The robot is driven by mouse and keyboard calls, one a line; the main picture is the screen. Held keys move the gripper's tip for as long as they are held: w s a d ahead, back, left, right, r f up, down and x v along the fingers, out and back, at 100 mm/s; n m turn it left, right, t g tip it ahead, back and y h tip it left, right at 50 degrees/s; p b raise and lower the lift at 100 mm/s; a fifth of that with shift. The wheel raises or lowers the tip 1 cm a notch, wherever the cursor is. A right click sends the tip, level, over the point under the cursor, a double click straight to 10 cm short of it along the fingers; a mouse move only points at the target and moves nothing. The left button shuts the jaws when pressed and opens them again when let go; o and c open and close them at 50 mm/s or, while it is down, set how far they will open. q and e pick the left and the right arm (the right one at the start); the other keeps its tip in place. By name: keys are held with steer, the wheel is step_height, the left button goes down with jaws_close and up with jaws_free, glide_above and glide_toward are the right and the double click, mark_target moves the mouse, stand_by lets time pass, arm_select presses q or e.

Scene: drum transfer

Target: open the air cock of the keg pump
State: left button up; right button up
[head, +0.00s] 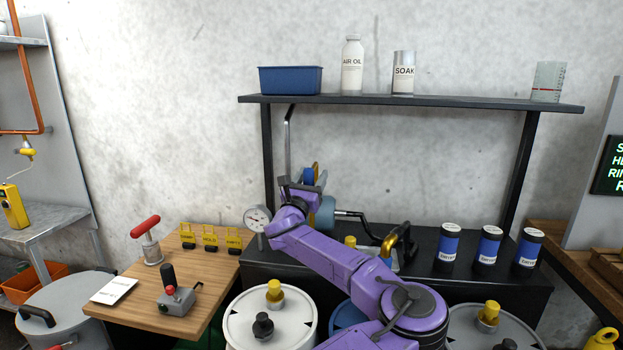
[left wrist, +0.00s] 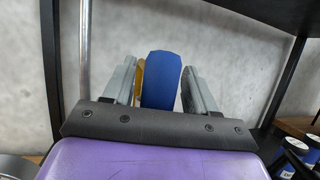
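My left gripper (head: 304,178) is at the back of the black bench, behind the gauge. A blue part (head: 308,174) with a yellow edge is at its fingers. In the left wrist view, the blue part (left wrist: 161,80) stands upright between the two grey fingers of my left gripper (left wrist: 160,88). A yellow piece (left wrist: 139,80) shows between the left finger and the blue part. The fingers are apart, and no firm grip shows. A blue-grey cylinder (head: 325,213) with a black handle is just right of the gripper. I cannot tell which part is the air cock. My right gripper is not in view.
A round gauge (head: 257,217) is left of my wrist. A thin metal pipe (head: 287,140) rises beside the gripper to the shelf (head: 420,101) above. Dark labelled cans (head: 488,245) stand at right. A wooden table (head: 200,265) holds a red-handled tool (head: 146,229).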

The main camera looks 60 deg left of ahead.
arm_select(q)
steer(key=b+v, duration=0.2)
steer(key=v, duration=0.8)
steer(key=shift+s+d, duration=0.15)
steer(key=shift+s, duration=0.05)
steer(key=shift+f, duration=0.2)
